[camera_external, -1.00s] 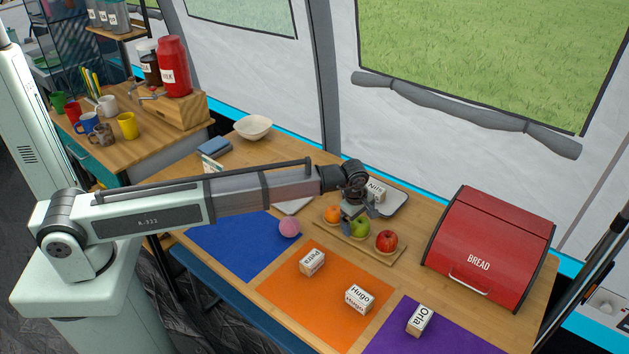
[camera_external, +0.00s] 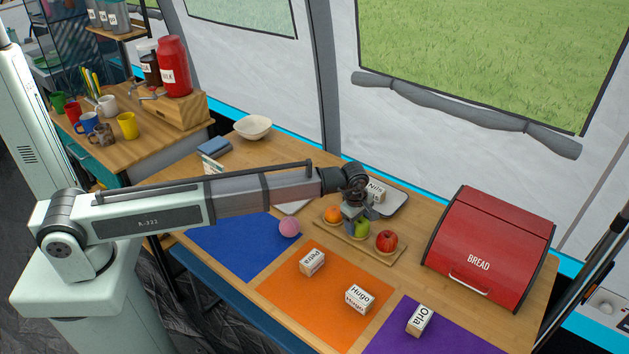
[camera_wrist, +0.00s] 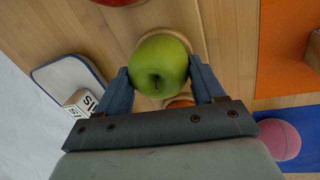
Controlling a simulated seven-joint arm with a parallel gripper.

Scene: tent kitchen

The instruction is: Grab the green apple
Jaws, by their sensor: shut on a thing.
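The green apple (camera_external: 361,228) sits on the wooden board (camera_external: 388,254) between an orange and a red apple. In the wrist view the green apple (camera_wrist: 158,66) is between the two fingers of my gripper (camera_wrist: 160,80), with one finger against each side. My gripper (camera_external: 355,221) is shut on it from above and hides part of it in the external view. The apple still appears to be at its place on the board.
The orange (camera_external: 333,213) and the red apple (camera_external: 386,240) are close on either side. A grey tray (camera_external: 398,200) with a "Nils" block lies behind. A pink ball (camera_external: 290,228) lies left. A red bread box (camera_external: 490,245) stands right. Named blocks rest on coloured mats in front.

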